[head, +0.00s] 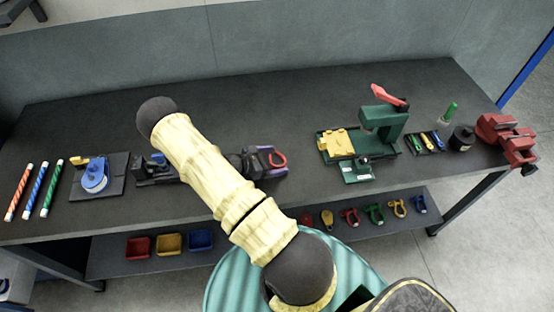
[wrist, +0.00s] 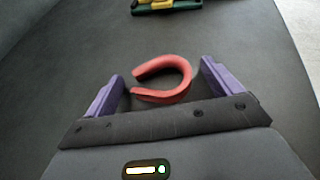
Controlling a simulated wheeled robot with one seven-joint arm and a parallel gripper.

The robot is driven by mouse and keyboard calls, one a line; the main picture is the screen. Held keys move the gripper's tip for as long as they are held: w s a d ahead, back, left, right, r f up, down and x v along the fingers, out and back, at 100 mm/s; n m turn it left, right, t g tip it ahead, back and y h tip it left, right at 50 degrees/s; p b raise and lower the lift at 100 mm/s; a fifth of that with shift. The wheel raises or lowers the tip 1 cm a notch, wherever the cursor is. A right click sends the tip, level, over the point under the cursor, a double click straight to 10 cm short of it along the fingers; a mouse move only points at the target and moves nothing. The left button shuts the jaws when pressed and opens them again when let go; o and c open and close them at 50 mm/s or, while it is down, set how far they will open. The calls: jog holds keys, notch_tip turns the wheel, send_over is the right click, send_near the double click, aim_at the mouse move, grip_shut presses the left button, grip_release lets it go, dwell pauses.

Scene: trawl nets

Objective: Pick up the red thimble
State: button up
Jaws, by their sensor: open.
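The red thimble (wrist: 180,88) is a U-shaped piece lying on the dark bench top, its open end facing left in the wrist view. In the head view the red thimble (head: 281,160) shows just beyond my arm. My gripper (wrist: 163,70) is open, with one purple finger on each side of the thimble and a visible gap at both sides. The gripper (head: 273,161) also shows low over the bench in the head view. The fingers' height above the bench is hard to tell.
A green press (head: 383,122) with a yellow block stands right of the gripper, beside a small tray (head: 425,143) and a red vise (head: 508,138). Bins and several coloured shackles lie on the lower shelf (head: 270,238).

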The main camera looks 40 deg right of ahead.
aim_at(273, 160)
jog(key=c, duration=1.1)
jog(key=shift+r, duration=0.1)
notch_tip(273, 160, up, 10)
jog(key=b, duration=0.2)
